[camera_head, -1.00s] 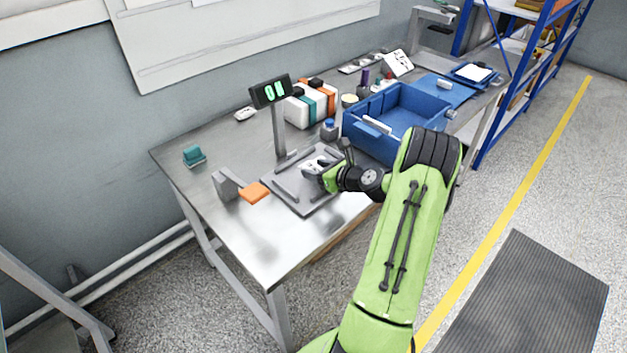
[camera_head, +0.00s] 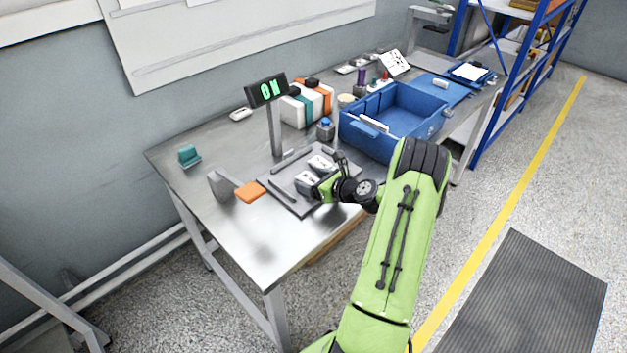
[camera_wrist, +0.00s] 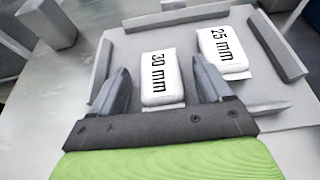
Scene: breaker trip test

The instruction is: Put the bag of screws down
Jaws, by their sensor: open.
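Two white bags lie side by side on the grey plate (camera_wrist: 205,103) with raised bars. The bag marked "30 mm" (camera_wrist: 160,77) is on the left in the wrist view, and the bag marked "25 mm" (camera_wrist: 222,50) is on the right, a little farther off. Both also show in the head view, small and partly behind my gripper. My gripper (camera_wrist: 160,64) is open, with one finger on each side of the 30 mm bag and a gap visible on the left. In the head view my gripper (camera_head: 314,189) is low over the plate.
A display on a post (camera_head: 267,92) with green characters stands behind the plate. An orange block (camera_head: 249,192) and grey bracket (camera_head: 222,185) are at its left. A blue crate (camera_head: 400,117) stands close behind right. The table's front left is clear.

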